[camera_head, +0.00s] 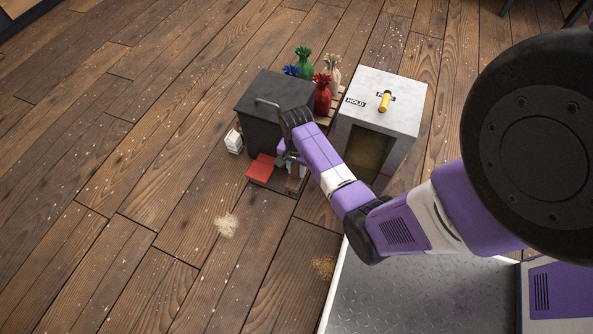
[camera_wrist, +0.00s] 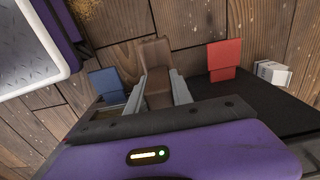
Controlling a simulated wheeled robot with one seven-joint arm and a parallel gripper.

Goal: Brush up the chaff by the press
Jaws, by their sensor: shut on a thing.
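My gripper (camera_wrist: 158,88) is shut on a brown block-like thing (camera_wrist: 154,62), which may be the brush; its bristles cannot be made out. In the head view, my gripper (camera_head: 290,163) is low in front of the dark cabinet, and the brown thing (camera_head: 294,184) shows at its tip. The press seems to be the pale grey box (camera_head: 402,116) with a yellow handle, right of my gripper. One tan chaff patch (camera_head: 323,266) lies on the floor near my base; a patch also shows in the wrist view (camera_wrist: 84,8). A paler chaff patch (camera_head: 227,225) lies farther left.
The dark cabinet (camera_head: 262,98) stands left of the press, with several tied sacks (camera_head: 322,98) behind. A red panel (camera_head: 261,168) and a small white box (camera_head: 234,141) are beside the cabinet. A blue panel (camera_wrist: 106,80) shows in the wrist view. The left floor is mostly open.

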